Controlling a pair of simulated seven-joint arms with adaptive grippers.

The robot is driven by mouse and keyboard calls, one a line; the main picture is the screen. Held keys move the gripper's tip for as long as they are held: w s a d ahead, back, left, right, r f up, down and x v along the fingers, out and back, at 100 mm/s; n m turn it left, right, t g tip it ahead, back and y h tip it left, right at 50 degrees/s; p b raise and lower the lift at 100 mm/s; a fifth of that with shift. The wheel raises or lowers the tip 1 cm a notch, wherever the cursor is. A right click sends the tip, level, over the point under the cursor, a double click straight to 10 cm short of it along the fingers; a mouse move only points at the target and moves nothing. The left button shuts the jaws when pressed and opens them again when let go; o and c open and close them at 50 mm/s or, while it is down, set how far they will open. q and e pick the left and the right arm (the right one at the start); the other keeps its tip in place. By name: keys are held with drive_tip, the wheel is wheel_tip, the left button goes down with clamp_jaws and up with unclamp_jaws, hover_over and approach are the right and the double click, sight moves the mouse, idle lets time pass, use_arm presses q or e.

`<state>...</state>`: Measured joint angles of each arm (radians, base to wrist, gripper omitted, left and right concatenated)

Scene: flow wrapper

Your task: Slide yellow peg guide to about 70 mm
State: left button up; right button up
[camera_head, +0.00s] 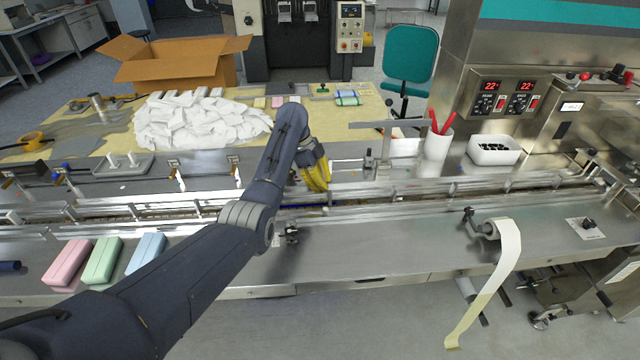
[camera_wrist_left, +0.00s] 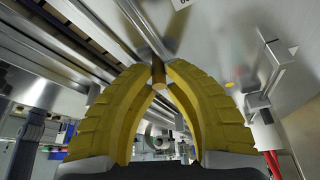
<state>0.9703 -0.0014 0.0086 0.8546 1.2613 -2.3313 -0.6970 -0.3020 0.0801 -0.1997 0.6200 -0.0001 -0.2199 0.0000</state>
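My left gripper (camera_head: 318,182) has yellow ribbed fingers and reaches down at the conveyor rails, just right of the middle of the line in the head view. In the left wrist view its fingertips (camera_wrist_left: 159,74) close in from both sides on a small brownish-yellow peg (camera_wrist_left: 158,72), which I take to be the yellow peg guide. The fingers appear to touch it. In the head view the peg is hidden behind my arm and fingers. No millimetre scale can be read. My right gripper is not in view.
Long metal rails (camera_head: 420,193) run across the line beside the gripper. A white cup with red pens (camera_head: 436,153) and a white bin (camera_head: 494,150) stand to the right. Pink (camera_head: 68,262), green (camera_head: 102,260) and blue (camera_head: 146,252) blocks lie front left. The front steel deck (camera_head: 380,245) is mostly clear.

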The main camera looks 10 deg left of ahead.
use_arm(q)
drive_tip(key=o, duration=0.5)
drive_tip(key=shift+r, duration=0.1)
drive_tip(key=v, duration=1.1)
drive_tip(key=shift+a+r, duration=0.15)
drive_tip(key=shift+r, duration=0.25)
drive_tip(key=shift+a, duration=0.1)
